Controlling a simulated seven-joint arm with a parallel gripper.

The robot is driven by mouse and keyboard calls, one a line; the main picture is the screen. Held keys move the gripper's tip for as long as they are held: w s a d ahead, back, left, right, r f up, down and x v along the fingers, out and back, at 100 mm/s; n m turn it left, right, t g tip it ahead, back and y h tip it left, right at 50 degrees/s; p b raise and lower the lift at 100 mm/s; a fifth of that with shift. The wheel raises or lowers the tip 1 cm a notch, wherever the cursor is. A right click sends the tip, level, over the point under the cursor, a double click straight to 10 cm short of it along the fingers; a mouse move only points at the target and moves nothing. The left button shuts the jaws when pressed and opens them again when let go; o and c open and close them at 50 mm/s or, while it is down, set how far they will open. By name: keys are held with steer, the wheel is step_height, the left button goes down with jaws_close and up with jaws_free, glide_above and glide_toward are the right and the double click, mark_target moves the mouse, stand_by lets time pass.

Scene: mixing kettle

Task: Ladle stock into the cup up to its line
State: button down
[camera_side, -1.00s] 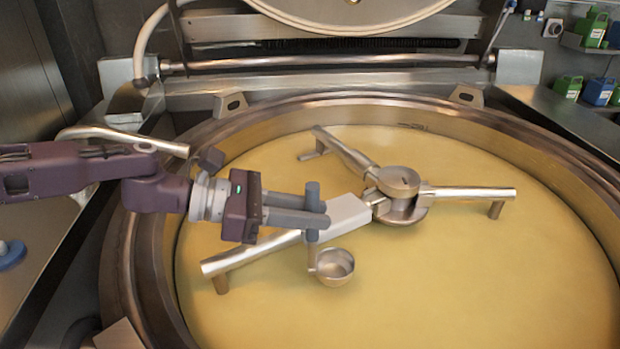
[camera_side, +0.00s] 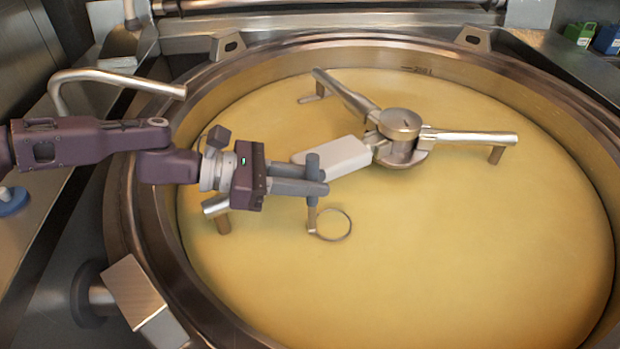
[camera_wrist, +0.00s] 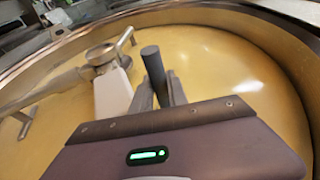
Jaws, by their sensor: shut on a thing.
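My gripper (camera_side: 317,181) is shut on the ladle's grey upright handle (camera_side: 313,163), which also shows in the wrist view (camera_wrist: 152,68). The thin stem drops below the fingers to the ladle bowl (camera_side: 350,230). Only the bowl's round rim shows, at about the level of the yellow stock (camera_side: 430,250). The bowl's body is hidden under the stock, and the inside of the rim has the stock's colour. The bowl is hidden in the wrist view. I cannot make out a cup in either view.
The wide round kettle's rim (camera_side: 150,240) surrounds the stock. A metal stirrer (camera_side: 400,125) with several arms stands in it behind my gripper, one pale block (camera_side: 335,156) close to the fingers. A bent pipe (camera_side: 110,77) is at the left. Open stock lies in front and right.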

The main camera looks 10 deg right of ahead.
step_height(320, 180, up, 18)
steer(key=shift+r, duration=0.15)
stand_by(0.6)
steer(key=shift+a, duration=0.1)
